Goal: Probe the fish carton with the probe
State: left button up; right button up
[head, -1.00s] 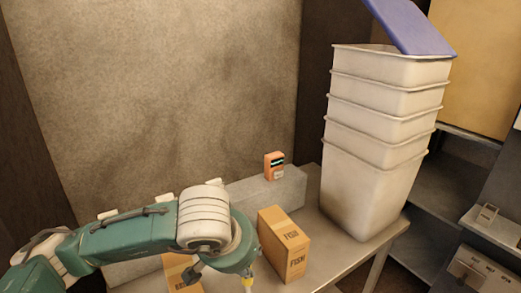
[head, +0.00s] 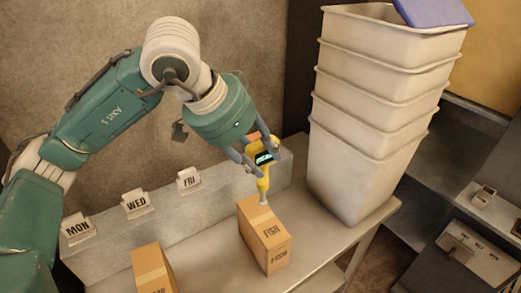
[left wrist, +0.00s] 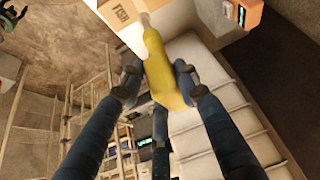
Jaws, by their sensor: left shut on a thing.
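The fish carton (head: 265,240), a tan box marked FISH, stands upright on the metal table. It also shows at the top of the left wrist view (left wrist: 118,16). My left gripper (head: 259,160) is above the carton, fingers shut on the yellow probe (head: 263,186), which has a small dark display. The probe hangs nearly upright, its pale tip at the carton's top face; I cannot tell whether it touches or goes in. In the left wrist view the probe (left wrist: 158,62) sits between the fingers (left wrist: 158,78). My right gripper is not seen.
Stacked white bins (head: 364,140) with a blue lid (head: 434,12) stand right of the carton. Another carton (head: 151,271) is at front left. A grey ledge (head: 165,222) behind bears MON, WED and FRI cards. An orange device (left wrist: 240,14) is partly hidden behind my gripper in the head view.

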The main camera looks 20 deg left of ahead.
aim_at(260, 183)
pick_arm(q)
jog(key=shift+f, duration=0.6)
jog(key=f+b, duration=0.1)
jog(key=f, duration=0.2)
jog(key=shift+w+a+f+b, duration=0.1)
jog(key=shift+w+f+b, duration=0.1)
jog(key=shift+b, duration=0.2)
jog(key=shift+f, duration=0.35)
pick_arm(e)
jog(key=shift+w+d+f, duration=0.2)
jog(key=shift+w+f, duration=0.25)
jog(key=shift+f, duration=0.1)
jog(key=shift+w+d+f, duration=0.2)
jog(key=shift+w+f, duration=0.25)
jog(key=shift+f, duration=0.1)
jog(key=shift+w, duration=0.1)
pick_arm(q)
jog(key=shift+f, duration=0.1)
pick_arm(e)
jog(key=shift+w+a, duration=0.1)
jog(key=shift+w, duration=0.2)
pick_arm(q)
jog(key=shift+f+b, duration=0.15)
jog(key=shift+b, duration=0.25)
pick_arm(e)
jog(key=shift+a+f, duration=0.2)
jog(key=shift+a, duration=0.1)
